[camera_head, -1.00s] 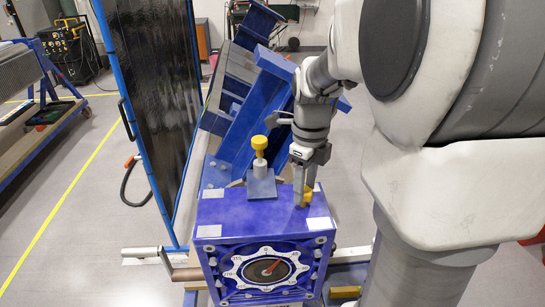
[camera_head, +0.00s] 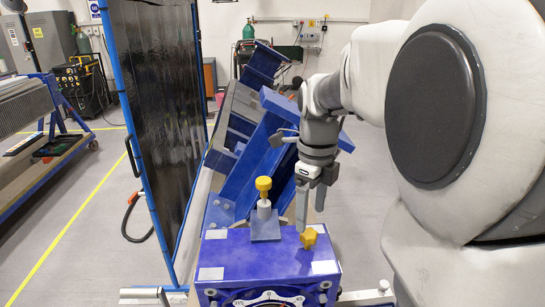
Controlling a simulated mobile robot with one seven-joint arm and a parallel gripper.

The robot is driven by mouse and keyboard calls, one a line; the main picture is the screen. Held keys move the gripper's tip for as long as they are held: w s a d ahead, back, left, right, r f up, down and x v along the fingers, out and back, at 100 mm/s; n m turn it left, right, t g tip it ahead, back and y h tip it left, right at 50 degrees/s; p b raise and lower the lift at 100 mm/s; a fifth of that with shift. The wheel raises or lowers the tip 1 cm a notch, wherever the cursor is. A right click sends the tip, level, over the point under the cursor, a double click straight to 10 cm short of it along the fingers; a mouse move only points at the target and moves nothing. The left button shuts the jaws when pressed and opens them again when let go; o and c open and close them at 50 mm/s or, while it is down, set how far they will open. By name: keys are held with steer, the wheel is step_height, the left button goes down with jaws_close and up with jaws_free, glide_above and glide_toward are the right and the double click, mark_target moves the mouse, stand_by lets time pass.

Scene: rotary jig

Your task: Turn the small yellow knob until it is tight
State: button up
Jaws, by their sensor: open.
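A small yellow star-shaped knob (camera_head: 308,238) sits on top of the blue box (camera_head: 262,262), towards its right side. A taller yellow knob (camera_head: 263,184) stands upright on a pale post, on a small blue-grey plate to the left. My gripper (camera_head: 311,217) points down just above the small knob. Its two grey fingers are apart, with nothing between them. The left fingertip shows beside the knob's upper left edge; I cannot tell whether it touches. The small knob shows almost whole.
Blue tilted beams (camera_head: 258,150) rise behind the box. A dark screen in a blue frame (camera_head: 158,105) stands to the left. The box's front dial is cut off by the bottom edge. My arm fills the right side.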

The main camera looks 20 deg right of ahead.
mark_target(309, 232)
step_height(309, 232, up, 12)
steer(key=shift+r, duration=0.2)
